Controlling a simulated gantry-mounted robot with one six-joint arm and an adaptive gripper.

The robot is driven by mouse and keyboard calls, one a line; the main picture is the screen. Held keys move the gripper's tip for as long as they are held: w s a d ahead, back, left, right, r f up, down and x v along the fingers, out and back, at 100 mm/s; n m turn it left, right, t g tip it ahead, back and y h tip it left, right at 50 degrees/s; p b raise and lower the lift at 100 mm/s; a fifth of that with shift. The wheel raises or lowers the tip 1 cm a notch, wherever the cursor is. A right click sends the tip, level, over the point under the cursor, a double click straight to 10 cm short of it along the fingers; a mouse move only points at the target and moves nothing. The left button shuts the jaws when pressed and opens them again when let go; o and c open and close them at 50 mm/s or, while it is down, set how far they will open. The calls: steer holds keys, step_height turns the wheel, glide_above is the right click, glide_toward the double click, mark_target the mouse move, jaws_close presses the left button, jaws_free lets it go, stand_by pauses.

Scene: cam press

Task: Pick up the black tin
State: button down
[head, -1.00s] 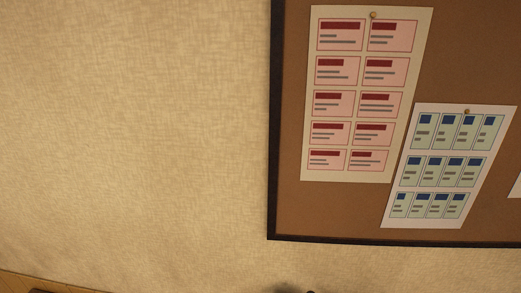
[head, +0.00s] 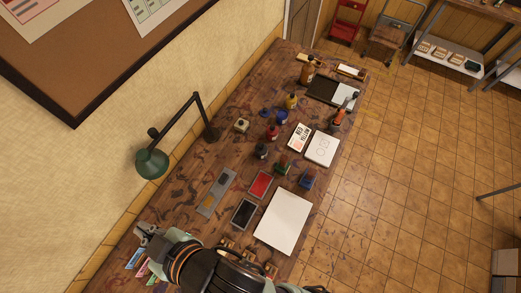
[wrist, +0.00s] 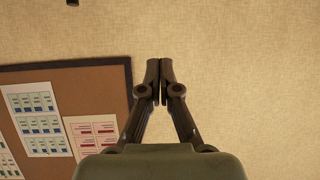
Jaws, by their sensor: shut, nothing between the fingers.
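The black tin (head: 243,214) is a flat, dark rectangle with a pale rim, lying on the wooden bench in the head view. It lies next to a similar red tin (head: 260,184) and left of a large white sheet or pad. The wrist view does not show the tin. My gripper (wrist: 160,80) is shut and empty in the wrist view, its fingertips together against the beige wall. In the head view my arm crosses the near end of the bench, below the black tin and apart from it.
A green desk lamp (head: 152,163) stands along the wall side. A grey metal tray (head: 216,192) lies left of the tins. Ink bottles (head: 272,132), stamps (head: 307,179) and a white pad (head: 284,222) surround them. Wooden-handled stamps (head: 248,256) sit near my arm.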

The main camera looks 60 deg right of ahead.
steer(key=shift+c, duration=0.8)
jaws_free()
